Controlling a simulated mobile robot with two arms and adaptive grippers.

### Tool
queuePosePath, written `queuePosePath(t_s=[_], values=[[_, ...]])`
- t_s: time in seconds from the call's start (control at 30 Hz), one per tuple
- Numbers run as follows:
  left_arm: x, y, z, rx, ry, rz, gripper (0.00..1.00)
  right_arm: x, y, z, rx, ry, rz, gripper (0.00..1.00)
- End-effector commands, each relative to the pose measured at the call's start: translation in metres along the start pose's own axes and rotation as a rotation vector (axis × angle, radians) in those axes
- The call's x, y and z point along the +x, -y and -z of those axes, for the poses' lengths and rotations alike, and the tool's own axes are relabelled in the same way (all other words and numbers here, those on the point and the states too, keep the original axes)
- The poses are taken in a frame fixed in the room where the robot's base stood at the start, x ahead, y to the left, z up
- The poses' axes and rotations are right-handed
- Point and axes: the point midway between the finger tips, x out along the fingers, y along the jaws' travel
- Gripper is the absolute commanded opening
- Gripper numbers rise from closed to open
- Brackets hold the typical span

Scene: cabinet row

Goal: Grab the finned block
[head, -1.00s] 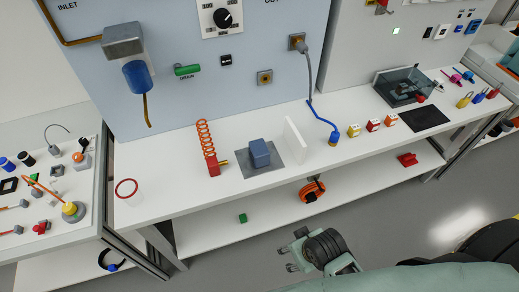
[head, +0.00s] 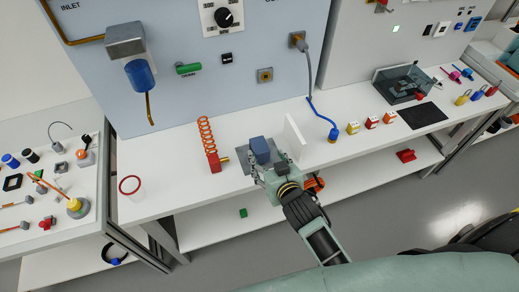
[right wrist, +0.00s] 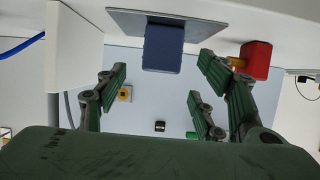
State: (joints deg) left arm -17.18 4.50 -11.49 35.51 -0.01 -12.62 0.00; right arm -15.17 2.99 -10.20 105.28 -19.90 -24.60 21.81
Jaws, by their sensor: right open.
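A blue-grey block (head: 259,147) stands on a flat grey plate (head: 244,165) on the white bench; I cannot make out its fins. It also shows in the right wrist view (right wrist: 163,47), upside down and beyond the fingertips. My right gripper (head: 267,173) is at the bench's front edge, just in front of the block, and hides part of the plate. In the right wrist view my right gripper (right wrist: 160,82) has its fingers spread apart with nothing between them. The block lies ahead of the gap, apart from the fingers. My left gripper is not in view.
A white upright panel (head: 295,138) stands close to the right of the block. A red fitting with an orange coil (head: 214,162) stands to its left. A blue-ended hose (head: 332,134) hangs at the right. A lower shelf (head: 205,225) runs beneath.

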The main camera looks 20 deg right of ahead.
Motion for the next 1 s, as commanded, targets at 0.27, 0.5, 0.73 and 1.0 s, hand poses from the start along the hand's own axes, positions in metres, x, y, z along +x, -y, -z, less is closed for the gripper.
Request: queuePosePath(t_s=[0.27, 0.5, 0.73, 1.0], values=[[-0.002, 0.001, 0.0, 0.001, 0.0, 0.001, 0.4, 0.025, 0.002, 0.003, 0.0, -0.015, 0.006, 0.62], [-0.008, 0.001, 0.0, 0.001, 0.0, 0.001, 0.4, 0.05, 0.002, 0.005, -0.001, -0.013, 0.005, 0.62], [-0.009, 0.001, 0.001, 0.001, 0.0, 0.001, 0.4, 0.076, 0.002, 0.004, -0.001, -0.012, 0.005, 0.62], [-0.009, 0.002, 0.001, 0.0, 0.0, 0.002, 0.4, 0.08, 0.002, 0.004, 0.0, -0.013, 0.005, 0.62]])
